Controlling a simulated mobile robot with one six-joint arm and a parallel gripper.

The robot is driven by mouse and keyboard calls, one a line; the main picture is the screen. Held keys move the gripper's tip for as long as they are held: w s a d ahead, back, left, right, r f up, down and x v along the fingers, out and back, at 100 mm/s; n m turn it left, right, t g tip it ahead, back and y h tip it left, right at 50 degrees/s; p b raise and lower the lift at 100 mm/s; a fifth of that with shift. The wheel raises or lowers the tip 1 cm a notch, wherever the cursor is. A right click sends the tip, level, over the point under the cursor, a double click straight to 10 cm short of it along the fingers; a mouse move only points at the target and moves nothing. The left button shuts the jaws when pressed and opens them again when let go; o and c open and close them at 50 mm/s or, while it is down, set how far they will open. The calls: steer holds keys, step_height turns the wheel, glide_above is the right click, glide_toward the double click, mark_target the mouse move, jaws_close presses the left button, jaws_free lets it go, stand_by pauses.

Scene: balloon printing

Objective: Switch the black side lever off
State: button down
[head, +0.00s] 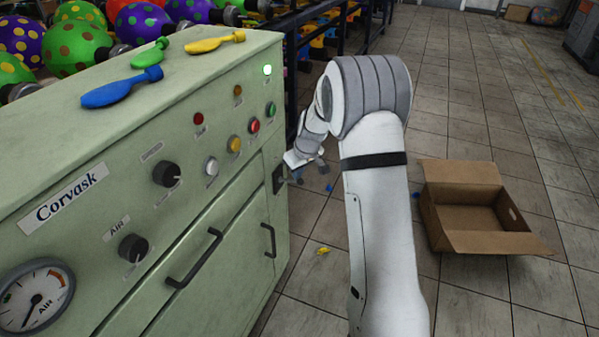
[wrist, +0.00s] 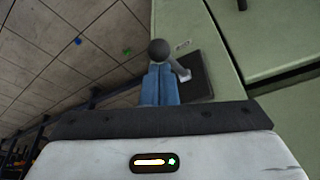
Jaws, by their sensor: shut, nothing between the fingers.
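The black side lever shows in the wrist view as a round dark knob (wrist: 159,50) with a short metal stem running to a dark plate (wrist: 200,75) on the side of the green machine. In the head view, the lever's plate (head: 279,178) sits near the cabinet's right edge. Nothing is held.
An open cardboard box (head: 470,215) stands on the floor at right. Small scraps lie on otherwise clear floor.

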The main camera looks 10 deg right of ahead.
steer(key=shift+s+d+f+b, duration=0.25)
steer(key=shift+d+f+b, duration=0.05)
steer(key=shift+f+b, duration=0.4)
steer(key=shift+s+d+f+b, duration=0.2)
steer(key=shift+d+f+b, duration=0.1)
steer(key=shift+f+b, duration=0.35)
steer(key=shift+r, duration=0.2)
steer(key=shift+r+p, duration=0.6)
steer(key=shift+r, duration=0.15)
steer(key=s+d+b, duration=0.3)
steer(key=s+d, duration=0.4)
steer(key=shift+r+b, duration=0.2)
steer(key=shift+b, duration=0.1)
